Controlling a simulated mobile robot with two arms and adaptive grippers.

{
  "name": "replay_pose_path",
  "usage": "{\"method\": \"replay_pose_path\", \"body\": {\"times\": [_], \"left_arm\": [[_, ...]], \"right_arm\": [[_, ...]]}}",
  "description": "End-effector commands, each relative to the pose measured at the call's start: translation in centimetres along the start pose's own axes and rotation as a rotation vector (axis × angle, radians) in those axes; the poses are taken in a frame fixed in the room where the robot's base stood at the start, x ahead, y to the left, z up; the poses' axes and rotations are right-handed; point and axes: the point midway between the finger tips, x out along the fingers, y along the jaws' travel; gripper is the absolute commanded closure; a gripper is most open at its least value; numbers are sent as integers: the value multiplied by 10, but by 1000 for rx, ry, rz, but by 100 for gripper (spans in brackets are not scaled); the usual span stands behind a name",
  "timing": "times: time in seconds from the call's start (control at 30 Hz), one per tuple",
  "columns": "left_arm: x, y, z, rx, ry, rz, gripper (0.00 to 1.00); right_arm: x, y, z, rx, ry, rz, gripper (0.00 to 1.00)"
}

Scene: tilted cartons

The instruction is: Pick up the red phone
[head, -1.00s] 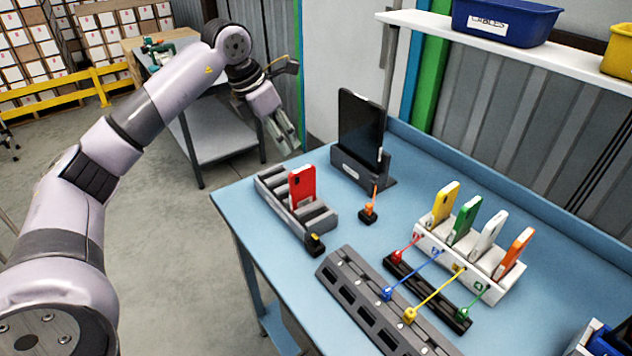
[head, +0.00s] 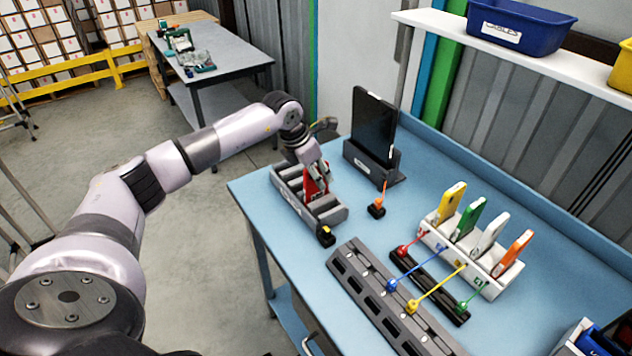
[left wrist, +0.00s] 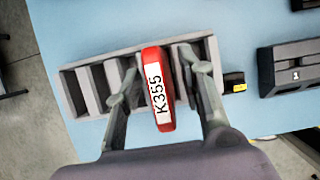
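The red phone (head: 314,186) stands upright in a slot of the grey slotted rack (head: 323,215) at the left end of the blue table. In the left wrist view the red phone (left wrist: 158,88) shows its edge with a white label reading K355, above the rack (left wrist: 86,88). My left gripper (head: 316,178) is over the phone from above. In the left wrist view its two fingers (left wrist: 160,80) are spread on either side of the phone, with gaps visible. My right gripper is not in view.
A black tablet (head: 373,125) stands in a dock behind the rack. A white holder (head: 465,262) with several phones and coloured cables is to the right. A grey strip (head: 385,300) lies in front.

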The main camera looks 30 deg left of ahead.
Motion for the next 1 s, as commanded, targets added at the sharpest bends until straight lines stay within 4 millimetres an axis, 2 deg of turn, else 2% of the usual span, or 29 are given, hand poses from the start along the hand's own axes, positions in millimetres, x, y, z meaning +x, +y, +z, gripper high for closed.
{"method": "replay_pose_path", "body": {"times": [0.03, 0.2, 0.43, 1.0], "left_arm": [[4, -2, 2, -1, 3, -3, 64], [22, -1, 1, 0, 1, 0, 64], [25, -1, 0, 1, 0, 0, 64], [24, 0, 1, 0, -1, 0, 100]], "right_arm": [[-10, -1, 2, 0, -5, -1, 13], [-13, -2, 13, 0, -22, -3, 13], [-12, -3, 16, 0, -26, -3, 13], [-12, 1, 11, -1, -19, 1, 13]]}}
